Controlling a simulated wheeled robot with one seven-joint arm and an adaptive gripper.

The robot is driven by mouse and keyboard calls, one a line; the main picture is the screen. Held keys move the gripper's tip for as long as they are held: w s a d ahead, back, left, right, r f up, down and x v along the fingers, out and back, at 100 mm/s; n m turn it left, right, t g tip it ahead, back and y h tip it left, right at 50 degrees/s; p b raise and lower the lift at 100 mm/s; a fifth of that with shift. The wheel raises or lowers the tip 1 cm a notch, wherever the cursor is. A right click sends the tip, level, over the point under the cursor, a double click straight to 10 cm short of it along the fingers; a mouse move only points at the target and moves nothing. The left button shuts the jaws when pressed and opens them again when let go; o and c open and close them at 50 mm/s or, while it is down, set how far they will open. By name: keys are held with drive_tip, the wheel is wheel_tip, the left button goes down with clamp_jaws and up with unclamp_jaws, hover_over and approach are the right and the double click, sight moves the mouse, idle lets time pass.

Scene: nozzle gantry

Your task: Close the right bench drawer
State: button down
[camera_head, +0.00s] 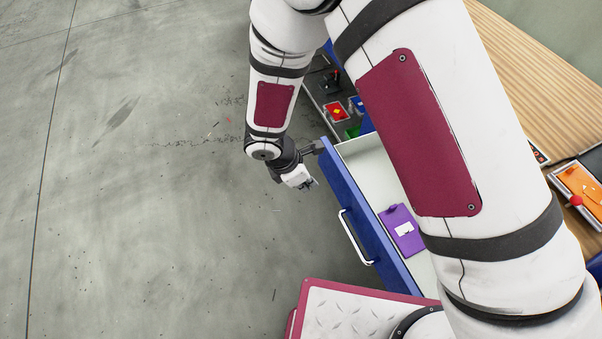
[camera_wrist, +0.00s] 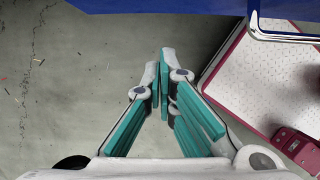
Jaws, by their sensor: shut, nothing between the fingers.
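A blue-fronted drawer (camera_head: 353,205) stands pulled out of the bench in the head view, with a pale inside. Its silver bar handle (camera_head: 352,238) is on the outer face. A purple item (camera_head: 401,229) with a white label lies inside. My gripper (camera_head: 311,184) is in front of the drawer face, near its far end and beyond the handle. In the wrist view the gripper's teal-padded fingers (camera_wrist: 165,60) are shut with nothing between them. The drawer's blue front (camera_wrist: 205,6) and the handle (camera_wrist: 262,30) show along the top edge there. My arm hides part of the drawer.
Another open compartment beyond the drawer holds a red item (camera_head: 337,112) and other coloured things. The grey floor at left is clear. My base is at the bottom.

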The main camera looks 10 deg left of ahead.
drive_tip(key=shift+w+d+f+p, duration=0.15)
drive_tip(key=shift+w+d+f, duration=0.1)
drive_tip(key=shift+w+d, duration=0.3)
drive_tip(key=shift+w+d+f+p, duration=0.1)
drive_tip(key=shift+w+d+f, duration=0.25)
drive_tip(key=shift+d, duration=0.35)
drive_tip(key=shift+w+d+f+p, duration=0.2)
drive_tip(key=shift+w+d, duration=0.25)
drive_tip(key=shift+d, duration=0.2)
drive_tip(key=shift+d, duration=0.1)
drive_tip(key=w+d+b, duration=0.1)
drive_tip(key=w+d, duration=0.4)
drive_tip(key=d, duration=0.3)
drive_tip(key=w+d+b, duration=0.2)
drive_tip(key=w+d, duration=0.3)
drive_tip(key=d, duration=0.3)
drive_tip(key=w+d+b, duration=0.2)
drive_tip(key=w+d, duration=0.4)
drive_tip(key=d, duration=0.2)
drive_tip(key=shift+w, duration=0.1)
